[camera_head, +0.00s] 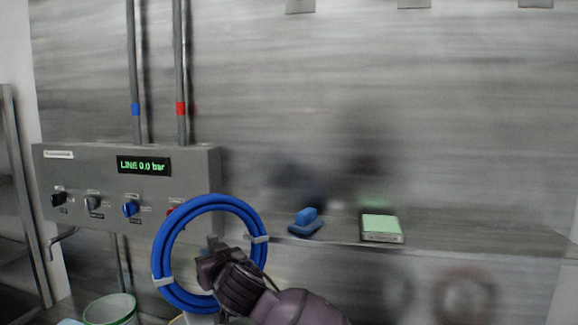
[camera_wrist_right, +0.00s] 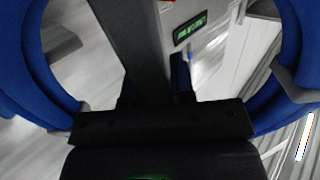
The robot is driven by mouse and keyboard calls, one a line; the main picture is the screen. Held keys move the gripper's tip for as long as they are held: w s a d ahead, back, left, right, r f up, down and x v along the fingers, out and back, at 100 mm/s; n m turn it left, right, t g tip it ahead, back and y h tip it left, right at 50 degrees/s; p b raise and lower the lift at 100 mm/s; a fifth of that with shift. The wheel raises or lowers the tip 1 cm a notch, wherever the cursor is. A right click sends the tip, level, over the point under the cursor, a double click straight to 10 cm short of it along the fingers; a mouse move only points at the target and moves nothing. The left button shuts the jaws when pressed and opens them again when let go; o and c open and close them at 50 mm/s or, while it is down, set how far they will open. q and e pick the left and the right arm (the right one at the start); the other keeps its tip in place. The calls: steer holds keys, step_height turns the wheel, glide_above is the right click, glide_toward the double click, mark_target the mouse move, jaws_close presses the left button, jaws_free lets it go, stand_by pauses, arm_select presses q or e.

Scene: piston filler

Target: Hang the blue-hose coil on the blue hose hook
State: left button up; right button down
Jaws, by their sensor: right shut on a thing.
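The blue-hose coil (camera_head: 166,245) is an upright ring with pale grey ties in front of the control panel's lower right part. My right gripper (camera_head: 212,265) is at the coil's middle and shut on a grey piece inside the ring. In the right wrist view the blue hose (camera_wrist_right: 30,75) curves on both sides of a grey bar (camera_wrist_right: 137,50) that runs down to the jaws. A grey bent hook (camera_head: 62,238) sticks out under the panel's left end; I cannot tell whether it is the blue hose hook. My left gripper is not in view.
The grey control panel (camera_head: 70,178) has several knobs and a green display. Pipes with blue and red bands rise above it. A blue brush-like thing (camera_head: 306,222) and a green-topped block (camera_head: 381,227) sit on a ledge. A green-rimmed bucket (camera_head: 110,310) stands below.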

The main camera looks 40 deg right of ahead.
steer(key=w+d+r+m+h+p, duration=0.1)
steer(key=w+d+r+p, duration=0.15)
steer(key=r, duration=0.65)
steer(key=w+d+r+m+g+h+p, duration=0.1)
steer(key=w+d+r+h, duration=0.15)
steer(key=r, duration=0.75)
steer(key=w+d+r+m+h+p, duration=0.1)
steer(key=d+r, duration=0.3)
steer(key=r, duration=0.5)
steer(key=s+d+r+m+g+h+p, duration=0.1)
steer(key=s+d+r, duration=0.1)
steer(key=r, duration=0.7)
steer(key=s+d+r+m+g+h+p, duration=0.1)
steer(key=s+d+r, duration=0.1)
steer(key=d+r, duration=0.3)
steer(key=s+d+r+m+g+h+p, duration=0.1)
steer(key=s+d+r+p, duration=0.1)
steer(key=r, duration=1.1)
steer(key=shift+s+d+r, duration=0.15)
steer(key=shift+s+d, duration=0.45)
steer(key=shift+d, duration=0.15)
steer(key=shift+w, duration=0.1)
